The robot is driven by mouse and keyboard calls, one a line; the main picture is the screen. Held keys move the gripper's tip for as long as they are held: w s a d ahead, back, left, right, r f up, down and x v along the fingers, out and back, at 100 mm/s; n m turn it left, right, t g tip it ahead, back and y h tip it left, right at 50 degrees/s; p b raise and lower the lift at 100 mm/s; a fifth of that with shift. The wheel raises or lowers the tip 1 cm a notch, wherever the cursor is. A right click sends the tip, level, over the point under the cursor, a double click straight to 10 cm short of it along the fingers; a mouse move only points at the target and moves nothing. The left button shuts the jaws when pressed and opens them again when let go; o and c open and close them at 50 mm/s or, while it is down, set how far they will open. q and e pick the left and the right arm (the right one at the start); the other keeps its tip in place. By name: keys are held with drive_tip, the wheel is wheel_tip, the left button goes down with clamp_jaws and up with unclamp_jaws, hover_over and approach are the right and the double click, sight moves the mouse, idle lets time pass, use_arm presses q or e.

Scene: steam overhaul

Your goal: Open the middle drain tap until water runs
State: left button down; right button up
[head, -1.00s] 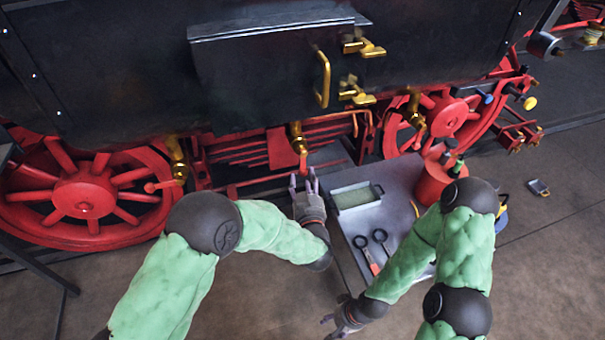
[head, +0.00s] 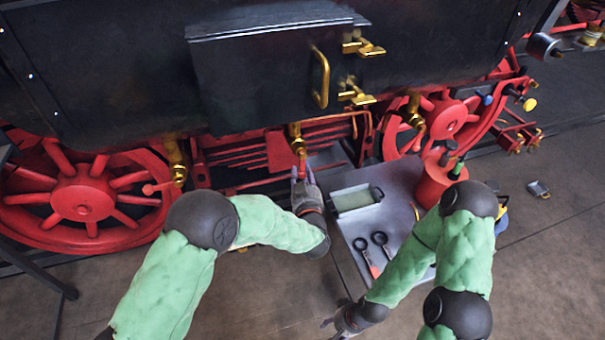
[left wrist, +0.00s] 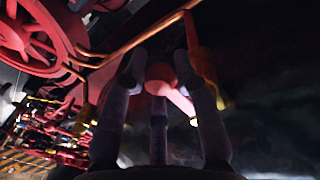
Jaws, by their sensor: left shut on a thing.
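The middle drain tap (head: 295,133) is brass with a red lever (head: 301,149) and hangs under the black tank. My left gripper (head: 303,172) is at the lower end of this lever, below the brass body, and is shut on it. In the left wrist view the red lever (left wrist: 175,88) shows between the dark fingers, and its lower part is hidden by them. No water shows at the tap. My right gripper (head: 331,329) is low near the bottom edge, away from the taps, with its fingertips apart and nothing visible between them.
Other brass taps hang at left (head: 176,162) and right (head: 413,106). A grey bench (head: 399,180) to the right bears a metal tray (head: 352,211), ring-ended tools (head: 380,239) and a red can (head: 435,181). Red wheels (head: 84,199) stand behind.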

use_arm(q)
drive_tip(key=shift+a, duration=0.1)
drive_tip(key=shift+s+a+m+p, duration=0.2)
drive_tip(key=shift+a+m+p, duration=0.25)
drive_tip(key=shift+m+p, duration=0.35)
drive_tip(key=s+a+r+m+g+y+p, duration=0.1)
drive_tip(key=a+r+m+p, duration=0.5)
drive_tip(key=m+p, duration=0.8)
drive_tip(key=shift+s+a+r+g+y+p, duration=0.25)
drive_tip(key=shift+r+g+y+p, duration=0.65)
drive_tip(key=shift+p, duration=1.25)
drive_tip(key=shift+d+r, duration=0.15)
drive_tip(key=shift+r, duration=0.05)
drive_tip(key=c, duration=1)
unclamp_jaws()
drive_tip(key=shift+s, duration=0.1)
drive_tip(key=shift+f, duration=0.15)
